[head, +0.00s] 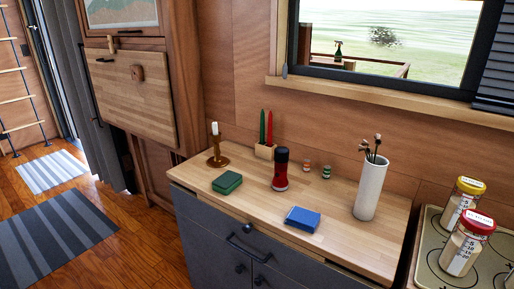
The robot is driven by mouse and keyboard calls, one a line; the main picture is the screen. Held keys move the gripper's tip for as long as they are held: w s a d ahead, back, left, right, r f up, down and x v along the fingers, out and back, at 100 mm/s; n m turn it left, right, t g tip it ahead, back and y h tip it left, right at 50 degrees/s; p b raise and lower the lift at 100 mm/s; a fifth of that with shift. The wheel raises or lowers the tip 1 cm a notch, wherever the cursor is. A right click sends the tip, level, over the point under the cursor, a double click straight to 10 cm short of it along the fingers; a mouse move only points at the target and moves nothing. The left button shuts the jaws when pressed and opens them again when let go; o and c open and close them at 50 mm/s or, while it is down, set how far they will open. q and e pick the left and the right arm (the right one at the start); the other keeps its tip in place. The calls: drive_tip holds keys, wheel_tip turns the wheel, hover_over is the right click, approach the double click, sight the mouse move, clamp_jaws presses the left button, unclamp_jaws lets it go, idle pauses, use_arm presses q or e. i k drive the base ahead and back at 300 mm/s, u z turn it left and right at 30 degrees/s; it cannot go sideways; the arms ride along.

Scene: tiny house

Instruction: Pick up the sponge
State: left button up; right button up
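A small blue block (303,219) lies flat near the front edge of the wooden countertop (255,212), right of its middle. It looks like a sponge, though its texture is too small to be sure. A dark green block (227,182) of similar size lies to its left, near the counter's left front edge. I cannot tell whether it is a sponge or a small box. Neither of my grippers is in view, and nothing touches the two blocks.
A red bottle with a dark cap (281,169) stands behind the blue block. A candle holder (217,158), two candles in a wooden block (265,151), two small jars and a tall white vase (370,188) stand farther back. Lidded jars (467,246) stand on the stove.

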sight(226, 184)
drive_tip(key=u, duration=1.7)
drive_tip(key=i, duration=1.6)
drive_tip(key=z, duration=1.95)
